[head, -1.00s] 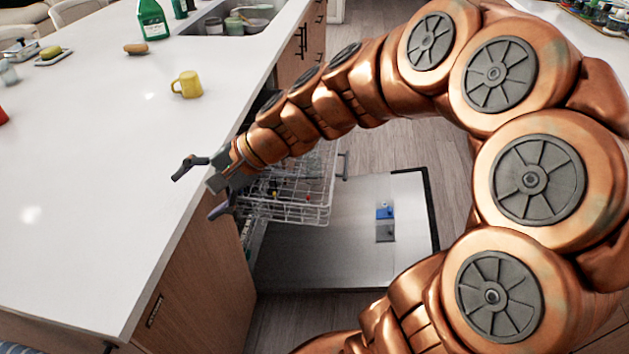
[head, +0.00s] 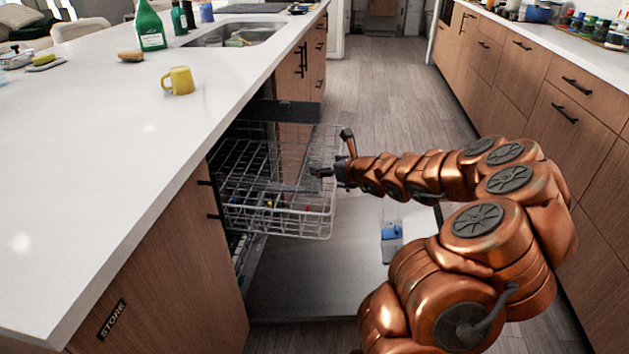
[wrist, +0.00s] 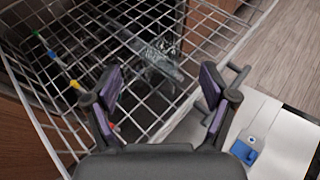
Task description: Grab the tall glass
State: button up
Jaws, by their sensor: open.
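My gripper (head: 330,153) is open and empty, with its two fingers spread apart in the wrist view (wrist: 160,85). It is at the right end of the dishwasher's pulled-out upper rack (head: 285,222). In the wrist view, a clear, glassy object (wrist: 158,58) shows among the rack's wires, ahead of and between my fingers. It may be the tall glass, but its outline is hard to make out. Wires cross it, and I cannot tell whether it stands or lies. No glass shows clearly in the head view.
The dishwasher door (head: 310,285) is folded down below the rack. The white island counter (head: 110,150) is at left, with a yellow mug (head: 179,81), a green bottle (head: 150,27) and a sink (head: 235,36). Wooden drawers (head: 545,90) line the right; the floor between is clear.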

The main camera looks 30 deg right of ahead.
aim_at(315, 162)
jog(key=shift+b+x, duration=0.5)
jog(key=shift+x, duration=2.95)
jog(key=shift+w+r, duration=0.1)
jog(key=shift+r, duration=0.1)
grip_shut()
